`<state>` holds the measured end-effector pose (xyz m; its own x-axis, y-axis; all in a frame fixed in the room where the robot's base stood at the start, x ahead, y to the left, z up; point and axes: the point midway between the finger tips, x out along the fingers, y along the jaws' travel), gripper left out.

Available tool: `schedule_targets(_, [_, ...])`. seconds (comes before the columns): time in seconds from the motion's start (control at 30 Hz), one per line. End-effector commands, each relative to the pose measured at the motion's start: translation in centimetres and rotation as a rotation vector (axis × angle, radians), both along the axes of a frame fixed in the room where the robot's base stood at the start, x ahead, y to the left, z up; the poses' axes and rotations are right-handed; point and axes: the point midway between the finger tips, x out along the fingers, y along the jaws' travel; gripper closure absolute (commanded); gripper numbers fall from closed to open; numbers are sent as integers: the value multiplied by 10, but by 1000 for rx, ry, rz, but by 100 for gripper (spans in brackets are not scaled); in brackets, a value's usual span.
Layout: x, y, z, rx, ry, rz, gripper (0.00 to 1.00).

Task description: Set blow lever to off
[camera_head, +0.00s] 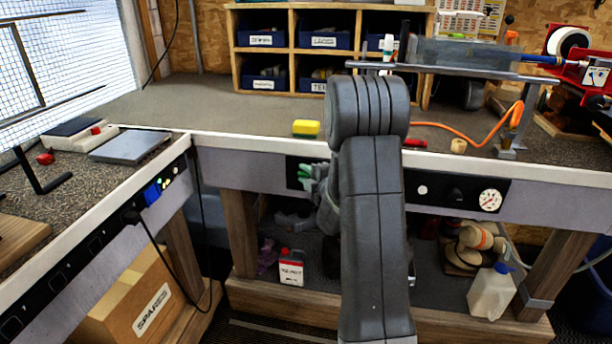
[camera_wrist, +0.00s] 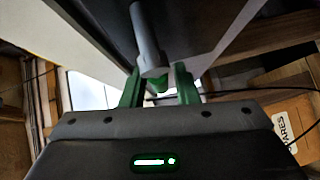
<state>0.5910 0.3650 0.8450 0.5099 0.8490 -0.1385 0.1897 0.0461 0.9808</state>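The blow lever appears to be the grey round-ended bar (camera_wrist: 150,42) in the wrist view, standing out from a dark panel (camera_wrist: 197,22). Its setting cannot be read. My gripper (camera_wrist: 158,70) has green fingers spread apart, with the bar's near end between or just in front of their tips. Contact cannot be told. In the head view my gripper (camera_head: 308,175) is at the left end of the black control panel (camera_head: 432,189) on the bench front. My arm hides part of this panel, and the lever cannot be made out there.
The bench top (camera_head: 230,105) lies above the panel, with a yellow sponge (camera_head: 306,128) near its edge. A red-and-white bottle (camera_head: 291,268) and a white jug (camera_head: 491,292) stand on the shelf below. A cardboard box (camera_head: 140,300) is under the left bench.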

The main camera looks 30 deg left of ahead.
Motion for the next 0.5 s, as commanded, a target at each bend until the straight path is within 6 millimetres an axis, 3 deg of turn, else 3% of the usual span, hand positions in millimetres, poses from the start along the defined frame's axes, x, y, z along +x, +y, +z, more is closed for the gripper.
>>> schedule_targets(0.03, [0,0,0,0,0,0,83])
schedule_targets(0.13, [0,0,0,0,0,0,100])
schedule_targets(0.5, [0,0,-1,-22,-7,0,100])
